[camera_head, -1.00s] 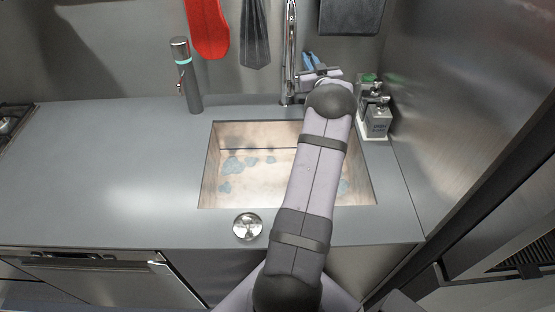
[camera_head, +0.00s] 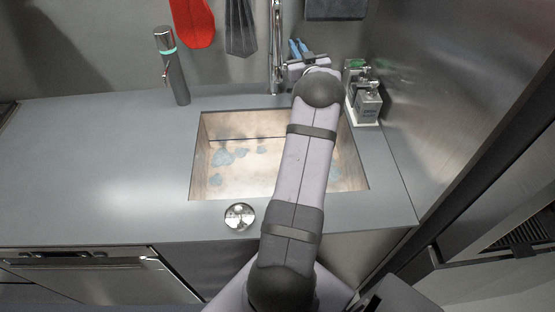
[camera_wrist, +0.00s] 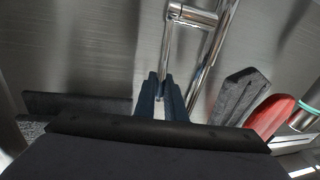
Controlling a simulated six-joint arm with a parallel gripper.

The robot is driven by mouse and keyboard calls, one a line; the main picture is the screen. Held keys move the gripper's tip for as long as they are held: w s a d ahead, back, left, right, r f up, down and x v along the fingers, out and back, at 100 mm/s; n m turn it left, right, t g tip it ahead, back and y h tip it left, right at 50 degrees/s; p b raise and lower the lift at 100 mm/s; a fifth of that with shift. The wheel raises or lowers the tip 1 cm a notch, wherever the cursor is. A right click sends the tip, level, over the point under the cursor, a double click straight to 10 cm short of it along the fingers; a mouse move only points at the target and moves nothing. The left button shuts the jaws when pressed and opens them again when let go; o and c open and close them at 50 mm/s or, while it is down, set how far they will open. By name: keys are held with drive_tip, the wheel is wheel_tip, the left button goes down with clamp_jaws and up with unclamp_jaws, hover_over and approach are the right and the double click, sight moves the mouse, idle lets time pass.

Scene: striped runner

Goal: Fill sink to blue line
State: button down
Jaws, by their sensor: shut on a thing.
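The sink (camera_head: 255,182) is a rectangular basin in the grey counter, with pale bluish patches inside. A thin dark line (camera_head: 243,138) runs along its back wall; its colour is hard to tell. I cannot tell whether water is in the basin. A tall chrome tap (camera_head: 275,45) stands behind the sink and also shows in the wrist view (camera_wrist: 212,55). My gripper (camera_head: 298,47), with blue fingers, is beside the tap on its right. In the wrist view my fingers (camera_wrist: 160,90) are shut on the tap's thin chrome lever (camera_wrist: 166,55). My arm covers the sink's right part.
A round metal strainer (camera_head: 239,216) lies on the counter in front of the sink. A grey dispenser (camera_head: 172,68) stands back left; bottles (camera_head: 367,100) stand back right. A red mitt (camera_head: 194,22) and dark cloths (camera_head: 241,28) hang behind. The left counter (camera_head: 100,150) is clear.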

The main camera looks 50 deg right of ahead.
drive_tip(key=shift+s+a+f+n+t+h+b, duration=0.35)
drive_tip(key=shift+s+a+t+h+b, duration=0.45)
drive_tip(key=shift+b, duration=2.95)
